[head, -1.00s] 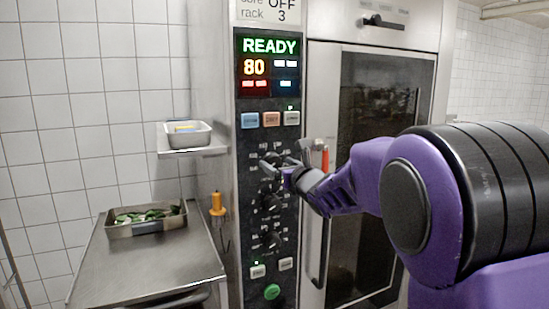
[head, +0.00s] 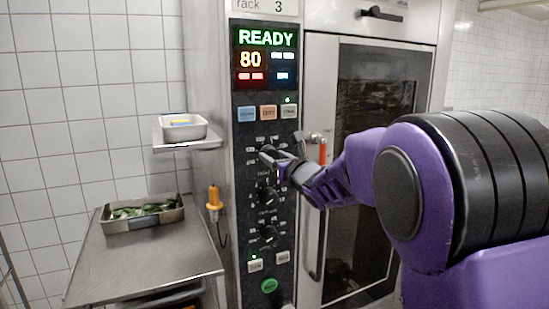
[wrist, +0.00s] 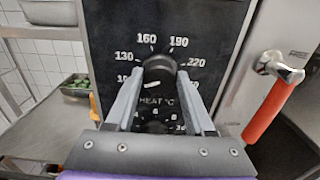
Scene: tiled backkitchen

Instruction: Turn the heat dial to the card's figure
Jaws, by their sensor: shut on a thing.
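The heat dial (wrist: 158,68) is a black knob on the dark control panel, with figures around it including 130, 160, 190 and 220. "HEAT °C" is printed below it. My gripper (wrist: 161,82) is shut on this knob, one grey finger on each side. In the head view my gripper (head: 272,158) covers much of the dial. The card (head: 265,6) is cut off at the top edge; only "rack 3" is readable.
The display (head: 265,58) reads READY and 80. Two more knobs, including the middle one (head: 266,196), sit below the heat dial. A red-handled latch (head: 323,150) stands right of the panel. Left are a shelf tray (head: 183,132) and a steel table (head: 150,265).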

